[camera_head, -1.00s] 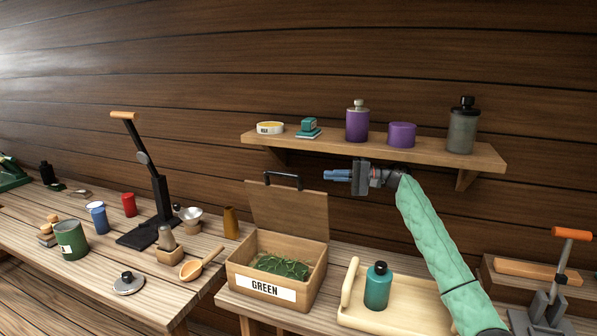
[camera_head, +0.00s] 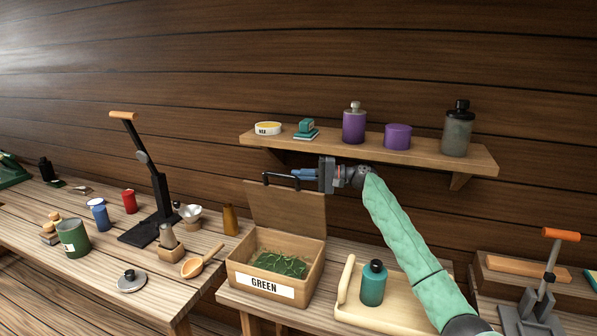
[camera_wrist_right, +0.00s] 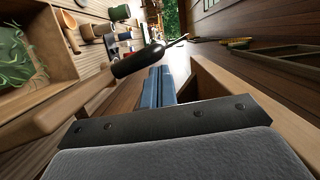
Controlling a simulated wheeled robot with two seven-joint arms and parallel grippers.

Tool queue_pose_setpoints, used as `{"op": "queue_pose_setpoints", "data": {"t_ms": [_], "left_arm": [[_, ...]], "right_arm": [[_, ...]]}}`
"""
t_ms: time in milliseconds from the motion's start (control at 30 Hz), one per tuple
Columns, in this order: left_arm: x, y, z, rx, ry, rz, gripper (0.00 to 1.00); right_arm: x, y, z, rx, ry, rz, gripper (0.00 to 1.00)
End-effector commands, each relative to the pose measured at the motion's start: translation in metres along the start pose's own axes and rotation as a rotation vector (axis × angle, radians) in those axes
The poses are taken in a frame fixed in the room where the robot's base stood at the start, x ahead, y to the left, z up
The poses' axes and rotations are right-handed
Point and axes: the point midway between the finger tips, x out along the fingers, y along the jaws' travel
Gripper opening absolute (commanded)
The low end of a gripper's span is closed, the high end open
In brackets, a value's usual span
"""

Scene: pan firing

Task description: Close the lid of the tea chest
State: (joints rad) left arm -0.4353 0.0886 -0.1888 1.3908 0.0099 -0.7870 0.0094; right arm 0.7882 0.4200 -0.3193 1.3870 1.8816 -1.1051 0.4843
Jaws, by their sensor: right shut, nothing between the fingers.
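The tea chest (camera_head: 232,275) is a wooden box labelled GREEN with green leaves (camera_head: 281,263) inside. Its lid (camera_head: 288,208) stands up open at the back, with a dark handle (camera_head: 281,176) on its top edge. My right gripper (camera_head: 298,174) is shut and empty, with its blue fingers at the lid's upper right, by the handle. In the right wrist view the blue fingers (camera_wrist_right: 158,86) point past the dark handle (camera_wrist_right: 138,62); the leaves (camera_wrist_right: 14,60) show at left. I cannot tell whether the fingers touch the handle or lid. My left gripper is not in view.
A wall shelf (camera_head: 360,151) with jars is just above my right gripper. A tray (camera_head: 405,299) with a teal bottle (camera_head: 373,284) stands right of the chest. A lever press (camera_head: 160,200) and several cups crowd the left table.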

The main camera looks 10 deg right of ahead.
Motion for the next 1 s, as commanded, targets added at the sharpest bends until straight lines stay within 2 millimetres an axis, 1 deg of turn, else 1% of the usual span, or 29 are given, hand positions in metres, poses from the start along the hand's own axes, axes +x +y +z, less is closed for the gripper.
{"op": "queue_pose_setpoints", "data": {"t_ms": [200, 567, 767, 833, 1000], "left_arm": [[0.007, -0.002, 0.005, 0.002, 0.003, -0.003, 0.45], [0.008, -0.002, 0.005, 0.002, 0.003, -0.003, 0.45], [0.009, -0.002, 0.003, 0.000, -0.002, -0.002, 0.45], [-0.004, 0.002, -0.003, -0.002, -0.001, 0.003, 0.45], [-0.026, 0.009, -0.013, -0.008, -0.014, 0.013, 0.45]], "right_arm": [[0.007, 0.000, 0.000, 0.000, 0.000, 0.000, 0.00], [0.007, 0.001, 0.000, -0.002, 0.000, 0.001, 0.00], [0.008, 0.002, 0.003, -0.031, 0.000, 0.007, 0.00], [0.009, 0.003, 0.006, -0.055, 0.000, 0.013, 0.00], [0.011, 0.006, 0.015, -0.144, -0.001, 0.036, 0.00]]}}
